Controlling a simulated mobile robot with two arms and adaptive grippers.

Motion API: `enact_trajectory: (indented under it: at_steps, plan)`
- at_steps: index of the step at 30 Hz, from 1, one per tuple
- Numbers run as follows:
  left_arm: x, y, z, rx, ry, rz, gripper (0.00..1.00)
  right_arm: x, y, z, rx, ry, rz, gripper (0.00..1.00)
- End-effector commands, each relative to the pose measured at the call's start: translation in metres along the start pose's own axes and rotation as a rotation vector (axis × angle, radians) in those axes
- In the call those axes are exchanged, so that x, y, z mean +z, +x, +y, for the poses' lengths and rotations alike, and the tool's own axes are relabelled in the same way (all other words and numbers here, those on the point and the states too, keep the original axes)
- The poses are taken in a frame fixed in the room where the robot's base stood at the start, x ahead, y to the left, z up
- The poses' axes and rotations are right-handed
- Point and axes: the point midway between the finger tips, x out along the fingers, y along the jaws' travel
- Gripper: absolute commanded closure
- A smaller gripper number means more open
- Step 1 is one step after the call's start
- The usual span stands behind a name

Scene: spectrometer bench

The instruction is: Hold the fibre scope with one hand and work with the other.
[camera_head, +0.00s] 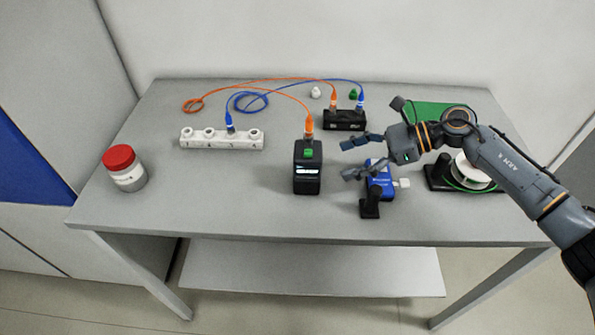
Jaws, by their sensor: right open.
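A blue handheld device with a white tip, which looks like the fibre scope (381,185), sits by a small black stand (370,205) at the right front of the bench. My right gripper (349,158) is open, its two fingers pointing left, above and just behind the blue device. Nothing shows between its fingers. Whether it touches the device cannot be told. A black meter-like box (307,180) with a lit display and green top part stands left of the fingers, with an orange cable (272,86) plugged into its top. My left gripper is out of view.
A white numbered port block (212,142) holds a blue cable plug. Both cables reach a black box (343,124) at the back.

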Motion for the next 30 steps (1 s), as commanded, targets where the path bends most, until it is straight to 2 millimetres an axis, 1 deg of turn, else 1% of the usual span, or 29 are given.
enact_trajectory:
  at_steps: [1, 2, 5, 8, 18, 19, 21, 24, 30]
  plan:
    - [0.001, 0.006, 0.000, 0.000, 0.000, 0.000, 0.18, -0.007, 0.001, 0.000, 0.005, -0.008, 0.011, 0.28]
    - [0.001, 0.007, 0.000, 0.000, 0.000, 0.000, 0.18, -0.009, 0.000, 0.000, 0.007, -0.011, 0.016, 0.28]
    - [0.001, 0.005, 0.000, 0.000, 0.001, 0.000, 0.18, -0.010, 0.003, 0.000, 0.012, -0.016, 0.025, 0.28]
    - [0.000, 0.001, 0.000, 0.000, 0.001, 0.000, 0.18, -0.008, 0.011, 0.001, 0.015, -0.016, 0.024, 0.28]
    - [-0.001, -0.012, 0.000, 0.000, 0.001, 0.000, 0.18, -0.008, 0.061, 0.002, 0.014, -0.014, 0.022, 0.28]
    - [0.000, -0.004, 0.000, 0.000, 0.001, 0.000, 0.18, -0.013, 0.067, 0.002, 0.014, -0.015, 0.021, 0.28]
    - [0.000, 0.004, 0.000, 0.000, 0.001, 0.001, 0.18, -0.014, 0.077, 0.001, 0.013, -0.017, 0.020, 0.28]
    - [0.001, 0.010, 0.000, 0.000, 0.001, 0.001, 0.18, -0.014, 0.087, 0.001, 0.012, -0.016, 0.021, 0.28]
    - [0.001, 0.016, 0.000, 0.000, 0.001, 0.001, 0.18, -0.012, 0.098, 0.002, 0.012, -0.014, 0.021, 0.28]
